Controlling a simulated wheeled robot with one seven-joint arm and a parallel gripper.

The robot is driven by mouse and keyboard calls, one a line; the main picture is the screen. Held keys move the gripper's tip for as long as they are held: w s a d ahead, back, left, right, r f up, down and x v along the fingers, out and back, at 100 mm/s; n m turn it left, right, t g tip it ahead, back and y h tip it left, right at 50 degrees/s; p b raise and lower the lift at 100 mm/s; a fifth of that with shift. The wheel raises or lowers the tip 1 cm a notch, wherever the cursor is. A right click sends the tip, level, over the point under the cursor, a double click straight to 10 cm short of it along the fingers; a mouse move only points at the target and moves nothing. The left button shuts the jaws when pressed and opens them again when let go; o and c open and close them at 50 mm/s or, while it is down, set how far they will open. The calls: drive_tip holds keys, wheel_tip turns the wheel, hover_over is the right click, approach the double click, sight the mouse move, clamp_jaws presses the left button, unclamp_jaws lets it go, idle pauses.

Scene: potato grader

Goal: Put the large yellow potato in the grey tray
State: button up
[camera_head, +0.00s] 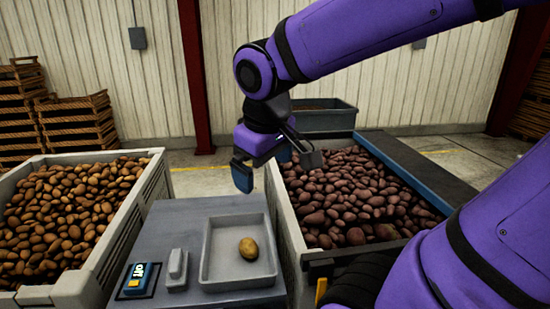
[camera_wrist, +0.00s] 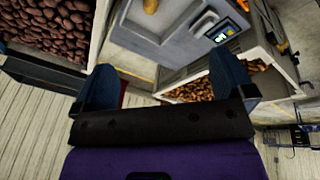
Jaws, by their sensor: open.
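The yellow potato (camera_head: 249,248) lies inside the shallow grey tray (camera_head: 210,250), right of the tray's middle, on the grey bench. In the wrist view the potato (camera_wrist: 151,6) shows at the top edge, with the grey tray (camera_wrist: 170,18) around it, partly cut off. My gripper (camera_head: 262,172) is above the far end of the bench, behind and well above the tray. Its blue fingers are apart, with nothing between them, and they show in the wrist view (camera_wrist: 165,85). It does not touch the potato.
A crate of brown potatoes (camera_head: 62,294) stands left of the bench, and a crate of reddish potatoes (camera_head: 290,236) stands right. A scale display (camera_head: 137,279) and a small grey block (camera_head: 177,268) sit left of the tray. The far part of the bench (camera_head: 180,212) is bare.

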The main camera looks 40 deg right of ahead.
drive_tip(key=s+r+t, duration=0.1)
drive_tip(key=s+a+r+m+y, duration=0.1)
drive_tip(key=s, duration=0.1)
drive_tip(key=s+r+t, duration=0.1)
drive_tip(key=shift+s+a+r+m+t+y, duration=0.2)
drive_tip(key=shift+s+a+m+t+y, duration=0.1)
drive_tip(key=shift+a+m, duration=0.1)
drive_tip(key=shift+d, duration=0.1)
